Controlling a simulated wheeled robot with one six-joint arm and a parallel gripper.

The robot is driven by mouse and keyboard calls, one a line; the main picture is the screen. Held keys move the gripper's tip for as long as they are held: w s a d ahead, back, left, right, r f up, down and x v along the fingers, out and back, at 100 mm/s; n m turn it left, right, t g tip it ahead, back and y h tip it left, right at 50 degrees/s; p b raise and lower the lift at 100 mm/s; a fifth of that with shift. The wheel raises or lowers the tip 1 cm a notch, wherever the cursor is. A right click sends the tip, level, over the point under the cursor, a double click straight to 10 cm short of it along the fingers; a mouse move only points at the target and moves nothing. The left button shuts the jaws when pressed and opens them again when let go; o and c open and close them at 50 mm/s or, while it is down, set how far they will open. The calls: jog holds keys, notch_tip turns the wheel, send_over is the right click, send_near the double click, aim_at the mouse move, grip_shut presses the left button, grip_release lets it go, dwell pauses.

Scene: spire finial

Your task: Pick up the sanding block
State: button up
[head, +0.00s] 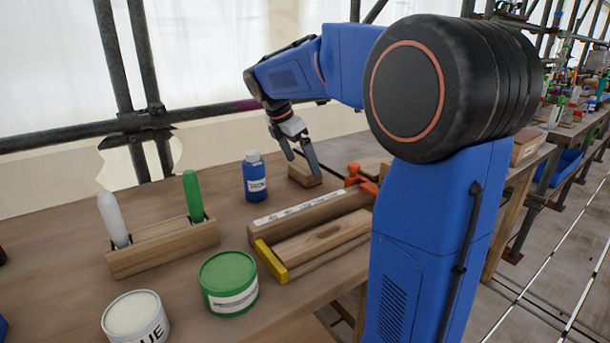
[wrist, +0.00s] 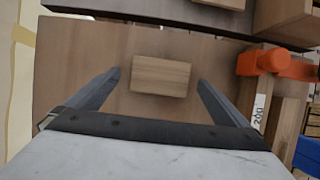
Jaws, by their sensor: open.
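A small plain wooden block (head: 301,176), which looks like the sanding block, lies flat on the workbench, right of the blue bottle. In the wrist view the block (wrist: 160,76) sits centred between the two fingertips, with a gap on each side. My gripper (head: 304,167) is open and empty, pointing down just over the block. In the wrist view my gripper (wrist: 160,80) shows both dark fingers spread. I cannot tell the exact height of the fingertips above the bench.
An orange clamp (head: 361,178) and a wooden frame (head: 310,207) with a printed strip lie close to the right. A blue bottle (head: 255,177) stands left. A green tin (head: 229,283), a white tin (head: 134,318) and a wooden holder (head: 163,247) with two upright tools are nearer.

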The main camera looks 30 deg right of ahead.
aim_at(305, 168)
jog(key=shift+x, duration=1.7)
jog(key=shift+d, duration=0.1)
jog(key=c, duration=1.2)
notch_tip(305, 168, up, 10)
jog(key=shift+r, duration=0.1)
jog(key=o, duration=0.6)
jog(key=shift+c, duration=0.2)
jog(key=c, duration=0.4)
